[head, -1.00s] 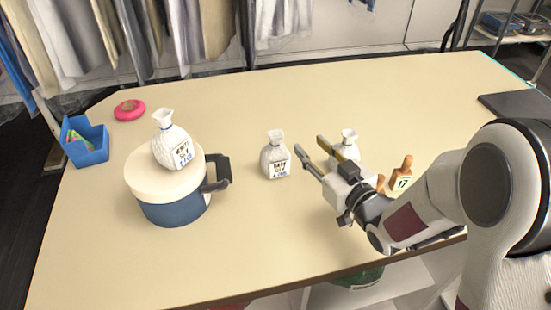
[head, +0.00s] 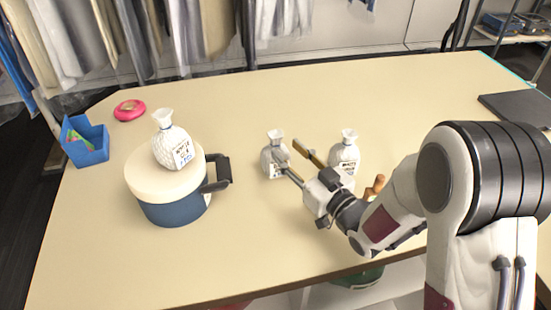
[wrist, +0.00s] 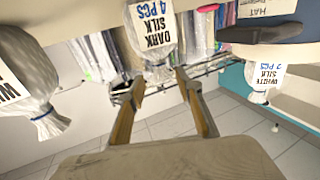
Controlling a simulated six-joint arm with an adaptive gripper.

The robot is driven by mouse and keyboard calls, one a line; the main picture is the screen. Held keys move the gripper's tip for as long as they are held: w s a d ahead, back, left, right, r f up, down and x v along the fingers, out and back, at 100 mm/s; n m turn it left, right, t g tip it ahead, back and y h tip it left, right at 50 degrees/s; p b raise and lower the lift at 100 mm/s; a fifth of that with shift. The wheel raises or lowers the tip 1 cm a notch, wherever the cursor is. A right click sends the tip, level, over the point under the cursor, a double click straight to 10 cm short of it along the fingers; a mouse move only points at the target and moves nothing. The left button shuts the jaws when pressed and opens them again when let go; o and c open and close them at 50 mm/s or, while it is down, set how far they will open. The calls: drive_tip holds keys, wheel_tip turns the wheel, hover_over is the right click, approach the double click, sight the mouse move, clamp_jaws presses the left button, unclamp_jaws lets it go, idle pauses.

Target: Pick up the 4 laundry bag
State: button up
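The bag labelled DARK SILK 4 PCS, white and tied at the neck, appears in the wrist view (wrist: 153,30), ahead of my gripper (wrist: 160,76). It seems to be the middle bag (head: 270,161) on the table in the head view. My gripper (head: 288,149) is open and empty, its fingers pointing toward that bag. One finger overlaps the bag in the head view; I cannot tell whether they touch. A bag marked WHITE (head: 345,150) stands to the right, and a WHITE SILK 2 PCS bag (head: 173,145) stands on the lidded blue container.
The blue container (head: 172,213) with a dark handle stands left of the middle bag. A wooden-handled item (head: 376,184) is partly hidden by my arm. The table's back middle is clear.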

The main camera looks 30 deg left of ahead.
sight(278, 139)
drive_tip(key=shift+w+a, duration=0.3)
drive_tip(key=shift+a, duration=0.25)
drive_tip(key=shift+a, duration=0.1)
drive_tip(key=shift+r+x, duration=0.15)
drive_tip(key=shift+x, duration=1.1)
drive_tip(key=shift+r+x, duration=0.15)
drive_tip(key=shift+x, duration=1.15)
clamp_jaws()
